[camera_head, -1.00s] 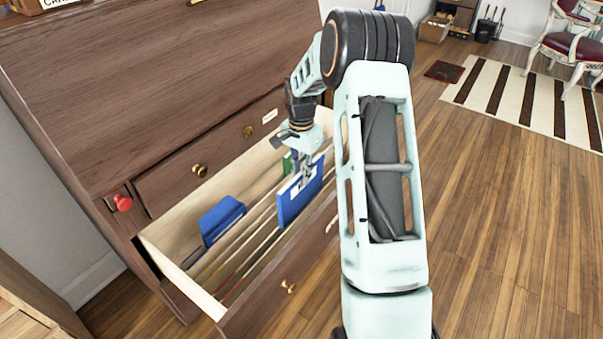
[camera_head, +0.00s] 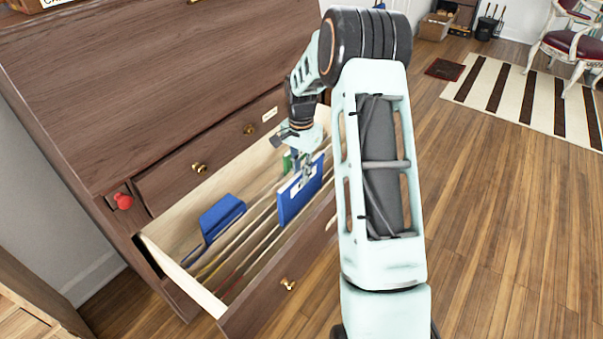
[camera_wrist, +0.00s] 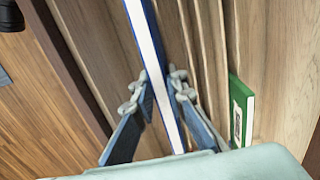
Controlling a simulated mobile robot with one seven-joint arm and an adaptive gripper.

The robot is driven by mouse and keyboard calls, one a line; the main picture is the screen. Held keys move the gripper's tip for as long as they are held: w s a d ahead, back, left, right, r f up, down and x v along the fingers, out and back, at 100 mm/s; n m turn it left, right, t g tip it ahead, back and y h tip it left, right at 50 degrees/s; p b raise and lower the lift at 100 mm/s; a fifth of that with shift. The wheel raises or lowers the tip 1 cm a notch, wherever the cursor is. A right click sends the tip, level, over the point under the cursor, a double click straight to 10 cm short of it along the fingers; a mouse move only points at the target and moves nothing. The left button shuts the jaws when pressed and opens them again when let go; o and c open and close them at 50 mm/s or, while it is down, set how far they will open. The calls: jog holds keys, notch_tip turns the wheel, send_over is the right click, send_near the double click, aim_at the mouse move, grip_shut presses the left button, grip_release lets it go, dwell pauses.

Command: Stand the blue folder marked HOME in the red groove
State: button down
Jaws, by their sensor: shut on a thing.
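A blue folder (camera_head: 295,203) with a white label, its text too small to read, hangs upright from my gripper (camera_head: 306,172) over the right part of the open drawer. In the wrist view, the folder (camera_wrist: 150,50) is seen edge-on between the two fingers of my gripper (camera_wrist: 159,88), which are shut on it. Its lower edge is at the level of the drawer dividers; I cannot tell whether it sits in a groove. I cannot clearly make out the red groove among the thin coloured strips in the drawer.
The open drawer (camera_head: 190,287) has several slots. Another blue folder (camera_head: 222,217) leans in its left part. A green folder (camera_head: 289,161) stands behind the held one and shows in the wrist view (camera_wrist: 240,112). The cabinet front (camera_head: 150,90) rises behind the drawer.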

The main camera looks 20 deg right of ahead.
aim_at(301, 191)
jog(key=shift+f+b, duration=0.4)
jog(key=shift+f, duration=0.75)
jog(key=shift+f+b, duration=0.45)
jog(key=shift+f, duration=0.4)
jog(key=shift+f+b, duration=0.8)
jog(key=shift+f, duration=0.9)
jog(key=c, duration=1.8)
grip_release()
jog(key=shift+c, duration=0.2)
